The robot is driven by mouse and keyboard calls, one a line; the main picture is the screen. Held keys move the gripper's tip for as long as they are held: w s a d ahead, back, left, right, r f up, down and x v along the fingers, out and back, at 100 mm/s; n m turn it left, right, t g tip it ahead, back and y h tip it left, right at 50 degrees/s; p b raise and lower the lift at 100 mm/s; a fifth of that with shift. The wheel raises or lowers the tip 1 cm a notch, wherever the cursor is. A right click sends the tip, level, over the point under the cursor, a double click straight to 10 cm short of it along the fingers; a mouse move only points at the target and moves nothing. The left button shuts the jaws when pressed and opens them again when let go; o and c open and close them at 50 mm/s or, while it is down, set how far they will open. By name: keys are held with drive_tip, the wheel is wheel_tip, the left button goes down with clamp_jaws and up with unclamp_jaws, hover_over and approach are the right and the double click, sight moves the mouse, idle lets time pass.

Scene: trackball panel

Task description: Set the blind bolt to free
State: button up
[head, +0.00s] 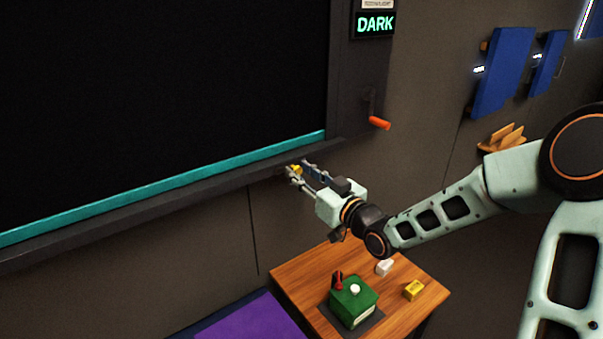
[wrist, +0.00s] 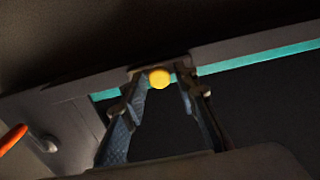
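A small round yellow knob, which looks like the blind bolt (head: 295,169), sits on the dark sill under the blind's teal bottom bar. It also shows as a yellow disc in the wrist view (wrist: 159,78). My gripper (head: 303,172) reaches up to the sill from the lower right. Its fingers are apart, and the knob appears between or just beyond the fingertips in the wrist view (wrist: 161,88). I cannot tell whether either finger touches it. The blind (head: 165,190) is a black sheet with a teal bar along the bottom. The bolt's own body is not clearly visible.
A crank with an orange handle (head: 379,123) is on the frame right of the blind, under a lit "DARK" sign (head: 375,24). Below, a wooden table (head: 300,270) holds a green box (head: 353,302), a yellow block (head: 413,290) and a white piece (head: 384,267).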

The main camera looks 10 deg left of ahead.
sight(304, 159)
clamp_jaws()
drive_tip(key=shift+w+d, duration=1.55)
drive_tip(key=shift+w, duration=0.15)
drive_tip(key=shift+o, duration=1.6)
unclamp_jaws()
